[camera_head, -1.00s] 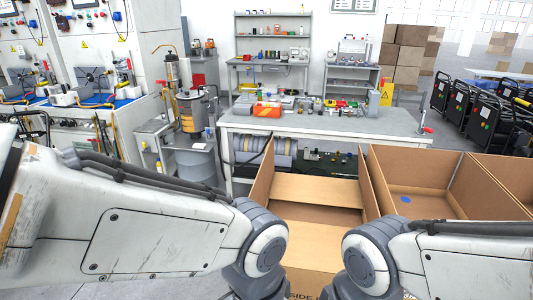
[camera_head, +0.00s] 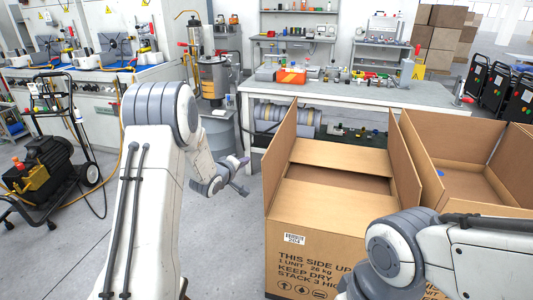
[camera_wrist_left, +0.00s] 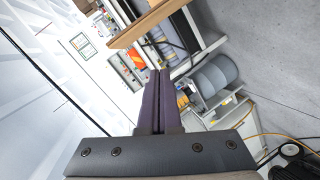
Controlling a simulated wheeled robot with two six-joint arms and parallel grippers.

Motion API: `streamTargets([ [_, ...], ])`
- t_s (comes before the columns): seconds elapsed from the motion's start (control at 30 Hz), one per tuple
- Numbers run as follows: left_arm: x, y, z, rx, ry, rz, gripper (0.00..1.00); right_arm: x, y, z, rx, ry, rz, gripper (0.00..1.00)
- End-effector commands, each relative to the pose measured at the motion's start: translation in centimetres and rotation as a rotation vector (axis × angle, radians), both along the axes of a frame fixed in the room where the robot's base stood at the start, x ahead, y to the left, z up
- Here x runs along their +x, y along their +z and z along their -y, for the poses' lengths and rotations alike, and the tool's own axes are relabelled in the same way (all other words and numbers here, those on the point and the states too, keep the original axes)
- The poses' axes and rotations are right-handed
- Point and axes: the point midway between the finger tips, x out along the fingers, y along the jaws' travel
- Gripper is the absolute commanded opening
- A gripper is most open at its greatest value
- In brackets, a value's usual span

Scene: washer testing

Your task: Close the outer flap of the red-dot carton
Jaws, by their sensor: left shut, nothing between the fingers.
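The near carton (camera_head: 330,234) stands in the middle of the head view, with printed text on its front. Its two inner flaps (camera_head: 325,203) lie folded inward with a gap between them. Its left outer flap (camera_head: 281,150) and right outer flap (camera_head: 404,160) stand up. No red dot shows on it. My left gripper (camera_head: 242,161) is shut and empty, left of the left outer flap and apart from it. In the left wrist view its fingers (camera_wrist_left: 155,80) are together, with a cardboard edge (camera_wrist_left: 148,24) beyond them. My right gripper is out of view.
An open carton with a blue dot (camera_head: 441,173) stands to the right. A workbench (camera_head: 400,98) with tools is behind the cartons. A wheeled black machine (camera_head: 45,165) stands at the left. The floor left of the near carton is clear.

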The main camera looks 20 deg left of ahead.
Motion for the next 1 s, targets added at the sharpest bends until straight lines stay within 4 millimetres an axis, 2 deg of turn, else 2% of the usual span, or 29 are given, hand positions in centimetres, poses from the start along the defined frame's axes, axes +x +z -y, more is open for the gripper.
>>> streamTargets([
  [0.03, 1.0, -0.5, -0.9, -0.099, 0.006, 0.054, 0.0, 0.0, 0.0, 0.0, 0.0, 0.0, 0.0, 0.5],
  [0.1, 1.9, -0.6, -1.6, -0.24, -0.005, 0.131, 0.0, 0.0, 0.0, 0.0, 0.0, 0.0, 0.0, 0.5],
  [0.3, 2.4, -0.5, -2.5, -0.497, -0.058, 0.243, 0.0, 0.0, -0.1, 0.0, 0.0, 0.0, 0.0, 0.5],
  [0.47, 3.2, -0.4, -2.3, -0.536, -0.072, 0.258, 0.0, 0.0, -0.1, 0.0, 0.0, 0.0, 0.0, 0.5],
  [0.57, 4.6, -0.3, -1.8, -0.533, -0.074, 0.258, 0.0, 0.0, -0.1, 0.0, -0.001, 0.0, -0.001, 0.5],
  [0.8, 9.3, -0.3, -0.6, -0.532, -0.073, 0.258, 0.0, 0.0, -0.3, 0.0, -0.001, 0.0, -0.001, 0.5],
  [1.0, 12.4, -0.2, 0.4, -0.533, -0.071, 0.257, 0.0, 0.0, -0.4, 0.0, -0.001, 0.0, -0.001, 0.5],
])
